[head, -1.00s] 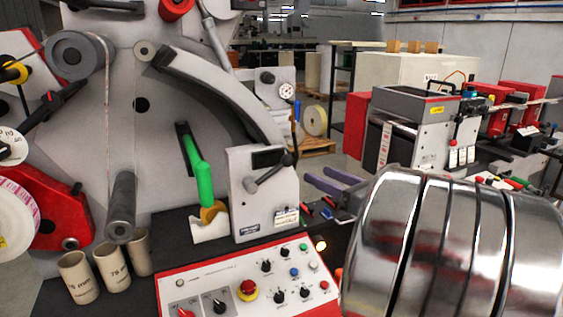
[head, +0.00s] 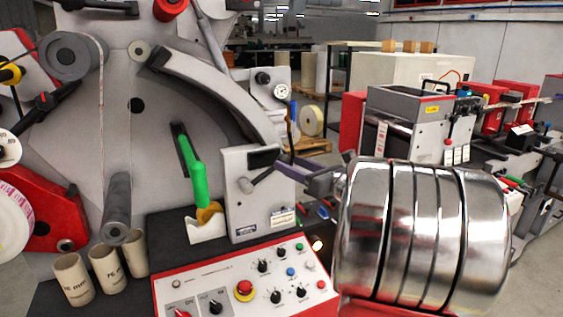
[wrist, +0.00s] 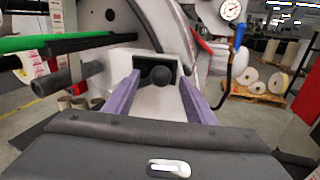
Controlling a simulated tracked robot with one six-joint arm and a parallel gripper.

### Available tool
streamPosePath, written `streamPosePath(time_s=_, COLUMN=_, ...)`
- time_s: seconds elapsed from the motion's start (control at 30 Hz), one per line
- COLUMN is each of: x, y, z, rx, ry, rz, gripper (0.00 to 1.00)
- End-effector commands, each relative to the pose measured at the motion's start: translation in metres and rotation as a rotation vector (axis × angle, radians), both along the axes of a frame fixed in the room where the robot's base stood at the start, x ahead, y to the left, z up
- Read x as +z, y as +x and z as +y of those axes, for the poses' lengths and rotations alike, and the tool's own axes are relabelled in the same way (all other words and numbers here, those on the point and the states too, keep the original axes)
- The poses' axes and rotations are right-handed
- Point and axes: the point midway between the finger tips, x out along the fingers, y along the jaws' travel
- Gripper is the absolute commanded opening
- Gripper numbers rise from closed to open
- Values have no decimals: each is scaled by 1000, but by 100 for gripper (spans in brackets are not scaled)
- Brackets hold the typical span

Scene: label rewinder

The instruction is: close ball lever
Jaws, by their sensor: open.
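The ball lever (head: 258,179) is a short grey lever on the front of a light grey box (head: 240,212), sloping down to the left in the head view. In the wrist view its dark round ball (wrist: 160,75) shows between my fingers, in front of a dark opening in the box. My gripper (head: 287,165) has purple-grey fingers and reaches in from the right, close to the box. In the wrist view my gripper (wrist: 159,84) is open, one finger on each side of the ball, with no clear contact. The lever's shaft is mostly hidden behind the ball there.
A green handle (head: 195,172) stands left of the box. A control panel (head: 245,280) with buttons and knobs lies below. Cardboard cores (head: 108,266) stand at the lower left. A gauge (wrist: 229,9) and a blue handle (wrist: 240,62) are right of the box.

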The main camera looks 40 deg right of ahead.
Motion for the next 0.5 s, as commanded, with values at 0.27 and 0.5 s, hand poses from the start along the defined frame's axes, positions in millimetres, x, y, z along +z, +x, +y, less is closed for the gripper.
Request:
streamPosePath(time_s=0.27, x=0, y=37, z=2, rx=1, ry=0, rz=0, gripper=50)
streamPosePath(time_s=0.5, x=0, y=45, z=1, rx=-1, ry=0, rz=0, gripper=50)
